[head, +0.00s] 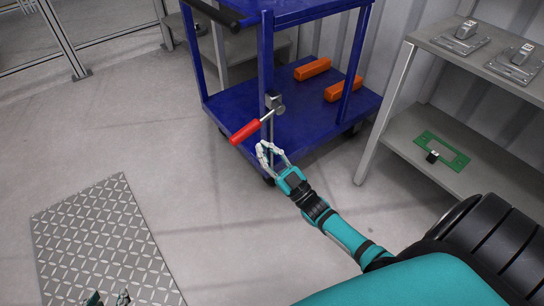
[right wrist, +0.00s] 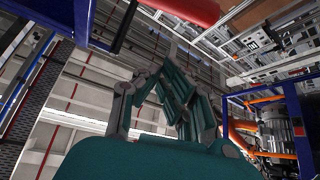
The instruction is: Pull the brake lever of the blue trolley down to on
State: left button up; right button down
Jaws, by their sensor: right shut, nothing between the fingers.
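The blue trolley (head: 300,112) stands at the upper middle of the head view. Its brake lever has a red grip (head: 245,131) on a short metal rod, fixed to a grey pivot block (head: 274,101) on the front post. The lever sticks out to the left and slants down in the picture. My right gripper (head: 262,147) is shut and empty, just below and right of the red grip, apparently apart from it. In the right wrist view the red grip (right wrist: 190,11) crosses the top, beyond the closed fingers (right wrist: 170,62). My left gripper (head: 108,298) barely shows at the bottom edge; its fingers are unclear.
Orange blocks (head: 312,69) lie on the trolley's lower deck. A grey shelf (head: 398,140) with metal parts and a green board (head: 441,151) stands at right. A tread-plate mat (head: 100,235) lies at lower left. The floor left of the trolley is clear.

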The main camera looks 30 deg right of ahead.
jog(key=shift+v, duration=1.45)
